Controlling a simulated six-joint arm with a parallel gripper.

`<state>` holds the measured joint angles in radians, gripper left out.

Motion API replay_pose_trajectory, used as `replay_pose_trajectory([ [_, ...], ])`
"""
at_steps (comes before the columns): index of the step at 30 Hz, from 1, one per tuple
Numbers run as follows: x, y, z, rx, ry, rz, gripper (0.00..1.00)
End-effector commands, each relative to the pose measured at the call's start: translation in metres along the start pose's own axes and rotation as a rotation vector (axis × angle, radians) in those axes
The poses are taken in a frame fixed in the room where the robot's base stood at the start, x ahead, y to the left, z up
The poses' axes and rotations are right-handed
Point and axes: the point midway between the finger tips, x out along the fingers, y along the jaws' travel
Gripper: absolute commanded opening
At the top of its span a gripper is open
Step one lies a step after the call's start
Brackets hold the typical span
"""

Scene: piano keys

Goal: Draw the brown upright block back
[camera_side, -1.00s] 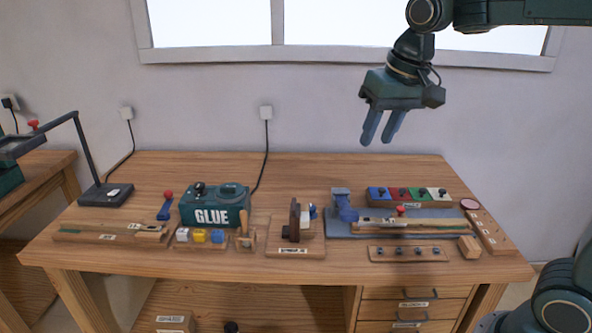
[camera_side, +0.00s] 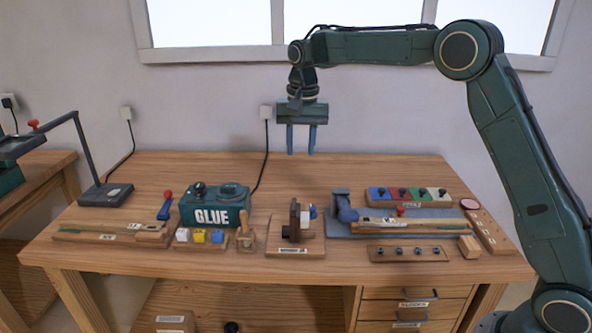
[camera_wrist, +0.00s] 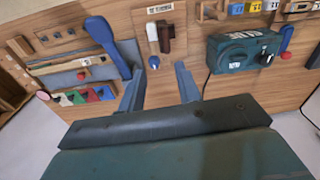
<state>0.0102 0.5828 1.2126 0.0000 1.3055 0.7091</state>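The brown upright block (camera_side: 294,218) stands on a small labelled wooden base (camera_side: 312,251) at the middle of the bench. A white block (camera_side: 305,220) with a blue part stands close on its right. In the wrist view, the brown block (camera_wrist: 165,36) and the white piece (camera_wrist: 152,32) show side by side beyond my fingertips. My gripper (camera_side: 301,152) hangs above the bench, above and behind the base, fingers pointing down. In the wrist view, my gripper (camera_wrist: 160,72) is open, with nothing between the fingers.
A green glue box (camera_side: 214,207) and a tray of coloured cubes (camera_side: 200,238) stand left of the base. A blue clamp (camera_side: 344,206) and a grey mat with a wooden strip (camera_side: 410,224) lie to the right. The bench behind the base is clear.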

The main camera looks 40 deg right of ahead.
Motion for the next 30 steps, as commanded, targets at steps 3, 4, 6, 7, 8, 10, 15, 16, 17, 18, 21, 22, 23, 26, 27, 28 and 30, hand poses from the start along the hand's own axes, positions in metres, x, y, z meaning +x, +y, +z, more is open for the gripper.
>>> replay_pose_trajectory([
  [3,0.018,-0.009,-0.011,0.034,-0.017,0.015,0.34],
  [4,0.021,-0.010,-0.013,0.040,-0.020,0.018,0.34],
  [6,0.027,-0.013,-0.016,0.054,-0.025,0.023,0.34],
  [7,0.029,-0.013,-0.017,0.058,-0.027,0.025,0.34],
  [8,0.030,-0.014,-0.018,0.061,-0.028,0.026,0.34],
  [10,0.032,-0.015,-0.019,0.065,-0.029,0.027,0.34],
  [15,0.033,-0.015,-0.019,0.067,-0.030,0.028,0.34],
  [16,0.033,-0.015,-0.019,0.067,-0.030,0.028,0.34],
  [17,0.033,-0.015,-0.019,0.067,-0.030,0.028,0.34],
  [18,0.034,-0.015,-0.019,0.067,-0.031,0.028,0.34],
  [21,0.038,-0.015,-0.018,0.066,-0.031,0.029,0.34],
  [22,0.040,-0.015,-0.018,0.066,-0.031,0.029,0.34],
  [23,0.042,-0.015,-0.018,0.066,-0.031,0.029,0.34],
  [26,0.051,-0.015,-0.018,0.066,-0.033,0.030,0.34],
  [27,0.056,-0.015,-0.018,0.066,-0.032,0.029,0.34],
  [28,0.060,-0.014,-0.017,0.066,-0.033,0.030,0.34],
  [30,0.069,-0.014,-0.017,0.066,-0.032,0.030,0.34],
])
